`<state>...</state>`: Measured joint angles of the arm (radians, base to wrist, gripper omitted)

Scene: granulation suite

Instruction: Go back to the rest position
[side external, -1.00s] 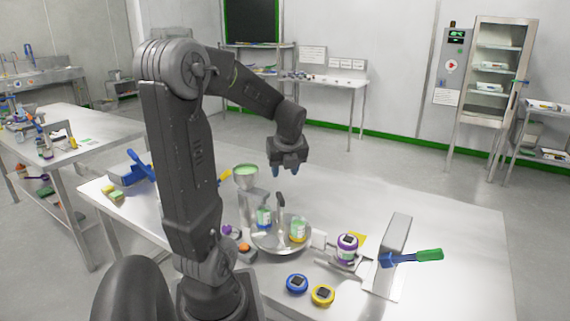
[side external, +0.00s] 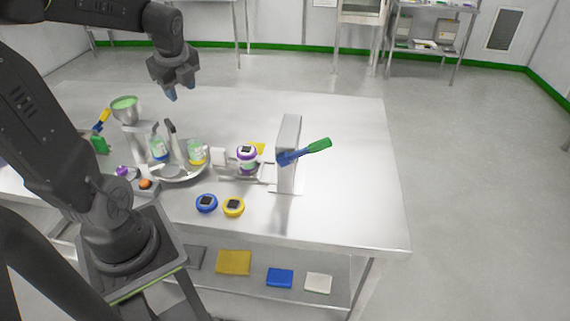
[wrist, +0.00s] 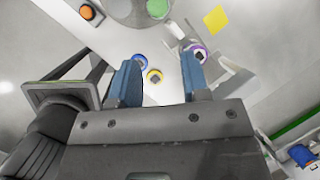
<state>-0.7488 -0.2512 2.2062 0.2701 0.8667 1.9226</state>
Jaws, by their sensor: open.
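My gripper (side external: 181,93) hangs open and empty high above the steel table (side external: 345,215), pointing down. Far below the fingers, a blue round piece (wrist: 139,60) and a yellow round piece (wrist: 154,76) lie on the table.
A funnel (side external: 125,105) on a stand is left of the pan. An orange button (side external: 146,184) is near my base. The table's right side is clear.

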